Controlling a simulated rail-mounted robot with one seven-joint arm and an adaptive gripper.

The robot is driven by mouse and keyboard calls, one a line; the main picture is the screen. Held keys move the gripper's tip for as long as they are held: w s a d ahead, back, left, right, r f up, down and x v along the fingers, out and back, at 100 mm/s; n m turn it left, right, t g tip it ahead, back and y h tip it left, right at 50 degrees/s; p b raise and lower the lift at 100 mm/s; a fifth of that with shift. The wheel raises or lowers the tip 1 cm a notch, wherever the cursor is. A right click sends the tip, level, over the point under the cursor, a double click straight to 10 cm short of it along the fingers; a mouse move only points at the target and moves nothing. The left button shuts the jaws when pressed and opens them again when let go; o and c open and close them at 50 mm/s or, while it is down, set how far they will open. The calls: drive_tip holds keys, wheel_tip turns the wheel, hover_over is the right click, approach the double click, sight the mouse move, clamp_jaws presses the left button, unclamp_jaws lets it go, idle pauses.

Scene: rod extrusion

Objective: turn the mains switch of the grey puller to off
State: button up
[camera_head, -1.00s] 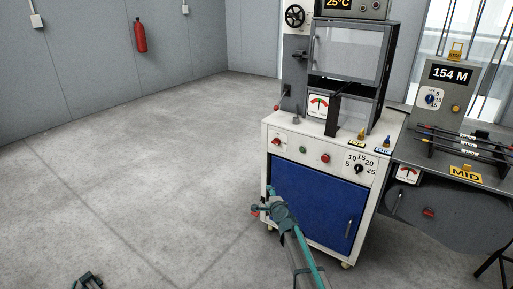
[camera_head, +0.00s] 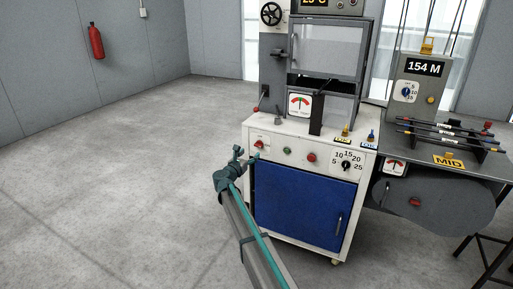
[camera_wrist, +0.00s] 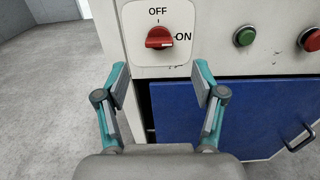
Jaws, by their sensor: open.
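A red rotary switch (camera_wrist: 159,38) on a white plate marked OFF above and ON to the right shows in the wrist view. Its handle lies sideways, towards ON. In the head view this switch (camera_head: 260,145) is at the upper left of the white cabinet's front (camera_head: 310,145). My gripper (camera_head: 246,155) is open and empty, in front of that switch; in the wrist view its fingers (camera_wrist: 160,78) stand apart below the knob, not touching it. A grey unit with a rounded body (camera_head: 450,208) at the right bears a small red part (camera_head: 415,202), too small to read.
A green button (camera_wrist: 244,37) and a red button (camera_wrist: 311,40) sit right of the switch, with a black dial (camera_head: 346,166) further right. A blue door (camera_head: 297,205) is below. Black rods (camera_head: 445,132) lie on the grey table. The floor at left is clear.

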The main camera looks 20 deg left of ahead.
sight(257, 145)
drive_tip(key=w, duration=0.8)
drive_tip(key=shift+w+d, duration=0.1)
drive_tip(key=shift+w, duration=0.25)
drive_tip(key=c, duration=1.1)
drive_tip(key=shift+c, duration=0.2)
